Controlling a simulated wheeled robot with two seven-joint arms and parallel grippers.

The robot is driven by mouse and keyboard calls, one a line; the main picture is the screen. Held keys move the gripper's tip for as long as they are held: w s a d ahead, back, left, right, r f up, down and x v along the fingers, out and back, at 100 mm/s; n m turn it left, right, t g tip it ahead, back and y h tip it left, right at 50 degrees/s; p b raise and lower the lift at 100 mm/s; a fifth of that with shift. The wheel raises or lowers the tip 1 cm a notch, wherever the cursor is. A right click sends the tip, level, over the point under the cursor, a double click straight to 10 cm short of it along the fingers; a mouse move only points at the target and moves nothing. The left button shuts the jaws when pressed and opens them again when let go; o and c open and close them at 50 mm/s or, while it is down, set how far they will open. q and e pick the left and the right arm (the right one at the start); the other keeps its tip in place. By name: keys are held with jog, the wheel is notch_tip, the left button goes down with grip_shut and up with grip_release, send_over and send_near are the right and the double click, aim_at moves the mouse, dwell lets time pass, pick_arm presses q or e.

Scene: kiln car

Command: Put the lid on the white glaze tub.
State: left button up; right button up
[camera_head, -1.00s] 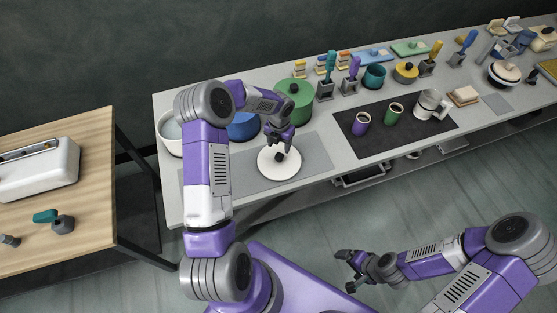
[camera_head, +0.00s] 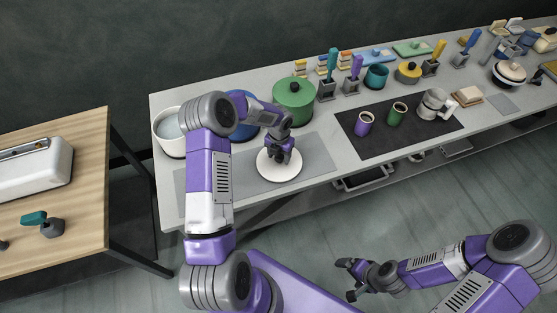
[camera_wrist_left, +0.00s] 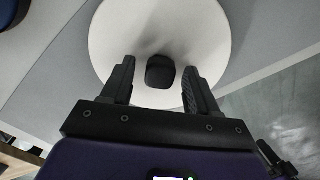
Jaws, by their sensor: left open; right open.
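The white round lid (camera_head: 268,175) with a dark knob lies on the grey mat on the bench. In the left wrist view the lid (camera_wrist_left: 203,32) fills the upper middle, with its black knob (camera_wrist_left: 160,72) between my open fingers. My left gripper (camera_head: 284,158) is open and low over the lid, pointing down; its fingers (camera_wrist_left: 158,82) stand on either side of the knob, apart from it. The white glaze tub (camera_head: 163,134) stands open at the bench's left end, partly behind my left arm. My right gripper (camera_head: 352,279) is open and empty, away from the bench.
A blue tub (camera_head: 243,134), partly behind my arm, and a green lidded pot (camera_head: 294,103) stand behind the mat (camera_head: 316,153). Cups stand on a dark mat (camera_head: 432,138) to the right. A wooden table (camera_head: 85,190) is at left, across a gap.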

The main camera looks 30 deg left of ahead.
dwell(0.8)
pick_arm(q)
grip_shut()
